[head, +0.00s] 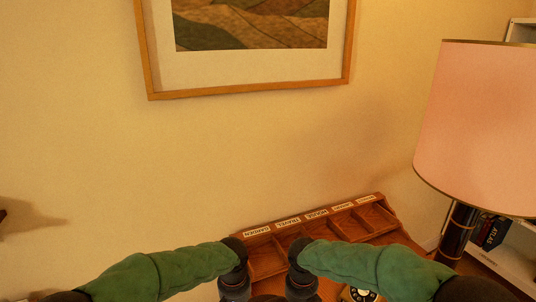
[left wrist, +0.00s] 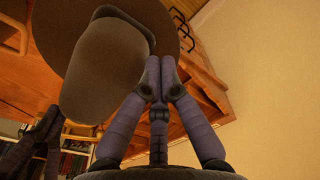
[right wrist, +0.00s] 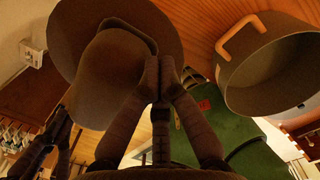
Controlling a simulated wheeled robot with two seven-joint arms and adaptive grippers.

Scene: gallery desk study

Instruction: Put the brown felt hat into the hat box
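The brown felt hat (left wrist: 98,72) hangs between my two grippers, its crown and wide brim visible in the left wrist view. It also fills the upper left of the right wrist view (right wrist: 105,75). My left gripper (left wrist: 159,88) is shut on the brim. My right gripper (right wrist: 162,85) is shut on the brim at another place. An open, round, dark grey box with a tan handle, which looks like the hat box (right wrist: 270,75), stands at the right in the right wrist view, apart from the hat. The head view shows my wrists, but the fingertips are cut off.
A wooden desk organizer (head: 285,240) with labelled compartments stands against the wall beyond my wrists. A table lamp with a pink shade (head: 480,125) stands at the right, and part of a telephone (head: 362,294) shows below it. A framed picture (head: 250,85) hangs above.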

